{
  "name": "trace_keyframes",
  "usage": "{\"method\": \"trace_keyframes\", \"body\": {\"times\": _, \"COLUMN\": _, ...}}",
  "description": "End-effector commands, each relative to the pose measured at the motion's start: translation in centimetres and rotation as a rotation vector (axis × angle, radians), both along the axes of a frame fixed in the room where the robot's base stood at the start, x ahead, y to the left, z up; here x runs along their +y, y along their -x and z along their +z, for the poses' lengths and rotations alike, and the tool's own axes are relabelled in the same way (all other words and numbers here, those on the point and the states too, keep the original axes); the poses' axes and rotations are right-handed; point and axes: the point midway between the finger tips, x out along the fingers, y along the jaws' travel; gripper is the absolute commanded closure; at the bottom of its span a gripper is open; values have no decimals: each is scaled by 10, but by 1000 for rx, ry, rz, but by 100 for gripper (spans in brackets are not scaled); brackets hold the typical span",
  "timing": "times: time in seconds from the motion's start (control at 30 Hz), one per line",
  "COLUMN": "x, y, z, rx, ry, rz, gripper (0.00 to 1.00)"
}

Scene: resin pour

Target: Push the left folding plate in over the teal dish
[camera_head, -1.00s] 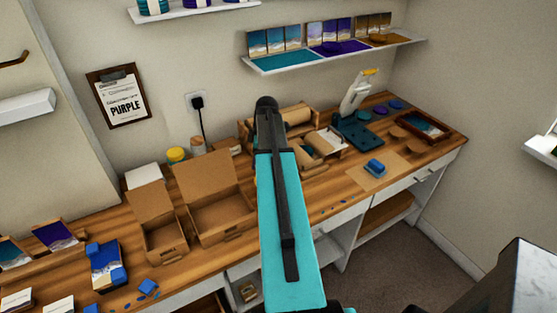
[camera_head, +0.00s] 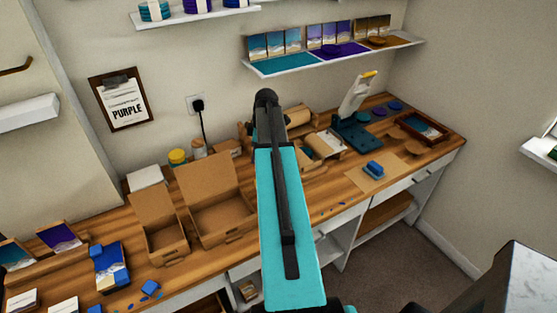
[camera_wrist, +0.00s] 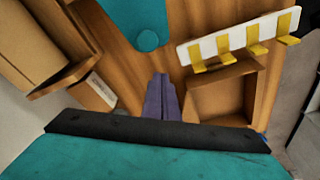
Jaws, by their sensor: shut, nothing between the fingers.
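A dark teal base (camera_head: 358,134) stands on the bench in the head view, with a pale upright piece (camera_head: 354,97) tipped in yellow. In the wrist view a teal piece with a rounded end (camera_wrist: 135,12) lies at the top, and a white strip with yellow prongs (camera_wrist: 240,36) lies to its right. I cannot tell for sure which part is the left folding plate or the teal dish. My gripper (camera_wrist: 163,78) shows as purple fingers, shut and empty, below the teal piece and apart from it in the picture. In the head view my arm hides the gripper.
Open cardboard boxes (camera_head: 217,210) stand left of my arm. In the wrist view a wooden tray (camera_wrist: 225,119) lies right of the fingers and cardboard (camera_wrist: 35,45) lies left. Discs and a framed tray (camera_head: 424,128) lie at the bench's right. Bare wood shows around the teal piece.

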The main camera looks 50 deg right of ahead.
Motion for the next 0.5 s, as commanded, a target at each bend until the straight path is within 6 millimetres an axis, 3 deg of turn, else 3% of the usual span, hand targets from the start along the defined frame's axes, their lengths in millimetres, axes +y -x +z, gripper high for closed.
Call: {"method": "trace_keyframes", "body": {"times": 0.5, "x": 0, "y": 0, "z": 43, "rx": 0, "ry": 0, "rz": 0, "gripper": 100}}
